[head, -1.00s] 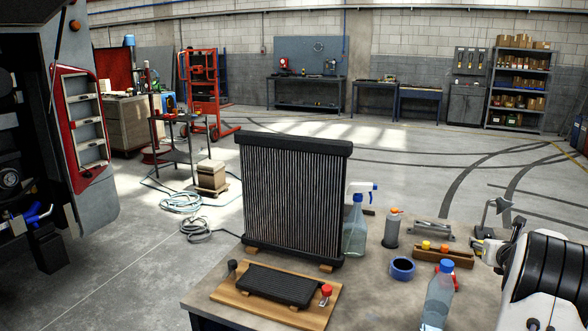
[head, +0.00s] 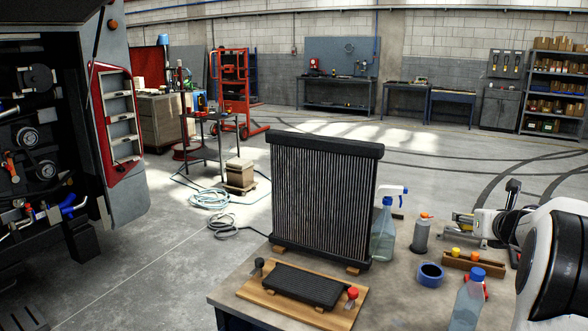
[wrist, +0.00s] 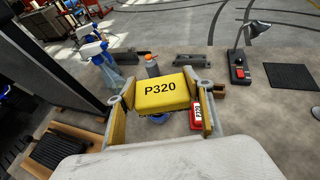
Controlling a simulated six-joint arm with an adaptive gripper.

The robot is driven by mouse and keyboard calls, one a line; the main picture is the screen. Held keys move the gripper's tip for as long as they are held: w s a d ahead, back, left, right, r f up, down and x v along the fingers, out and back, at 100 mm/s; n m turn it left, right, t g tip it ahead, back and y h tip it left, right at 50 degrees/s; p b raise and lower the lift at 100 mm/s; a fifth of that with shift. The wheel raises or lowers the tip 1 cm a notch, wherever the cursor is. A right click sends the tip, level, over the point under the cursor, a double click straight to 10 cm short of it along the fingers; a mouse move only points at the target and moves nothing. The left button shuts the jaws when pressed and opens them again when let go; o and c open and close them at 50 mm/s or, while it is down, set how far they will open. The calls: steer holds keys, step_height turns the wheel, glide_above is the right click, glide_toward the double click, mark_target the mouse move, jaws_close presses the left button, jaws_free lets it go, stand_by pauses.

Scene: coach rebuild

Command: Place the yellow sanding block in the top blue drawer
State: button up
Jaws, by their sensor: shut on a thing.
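The yellow sanding block, marked P320 (wrist: 160,90), is between the two fingers of my gripper (wrist: 165,86) in the wrist view, above the workbench. My gripper is shut on it, with one finger at each side. I cannot make out the top blue drawer for certain in either view; a dark blue part shows under the bench's front left edge (head: 232,318).
On the bench (head: 400,300) stand a tall radiator (head: 325,205), a spray bottle (head: 384,230), a grey bottle (head: 421,235), blue tape (head: 430,274), a wooden tray (head: 472,264) and a clear bottle (head: 467,300). A red block (wrist: 196,115) lies below my gripper. Open floor lies beyond.

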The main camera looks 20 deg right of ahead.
steer(key=shift+o, duration=0.2)
steer(key=a+r+n+y, duration=0.1)
steer(key=a+r, duration=0.3)
steer(key=a, duration=0.3)
steer(key=a+r+n+t+y, duration=0.1)
steer(key=a+r, duration=0.3)
steer(key=a, duration=0.3)
steer(key=shift+s+a+r+y, duration=0.25)
steer(key=shift+s+r+y, duration=0.1)
steer(key=shift+s+y, duration=0.05)
steer(key=s+a+f+n+y, duration=0.2)
steer(key=a+f+n+y, duration=0.4)
steer(key=a+f, duration=1.9)
steer(key=a+y, duration=0.1)
steer(key=a, duration=0.3)
steer(key=shift+f+n, duration=0.25)
steer(key=shift+n, duration=0.05)
steer(key=shift+a+r, duration=0.15)
steer(key=shift+a, duration=0.1)
steer(key=s+a+f+n+g+y, duration=0.2)
steer(key=a+f+n+g+y, duration=0.3)
steer(key=f, duration=0.6)
steer(key=shift+s+a+f+n+g+y, duration=0.2)
steer(key=shift+a+f+n+g+y, duration=0.15)
steer(key=shift+a+n+y, duration=0.65)
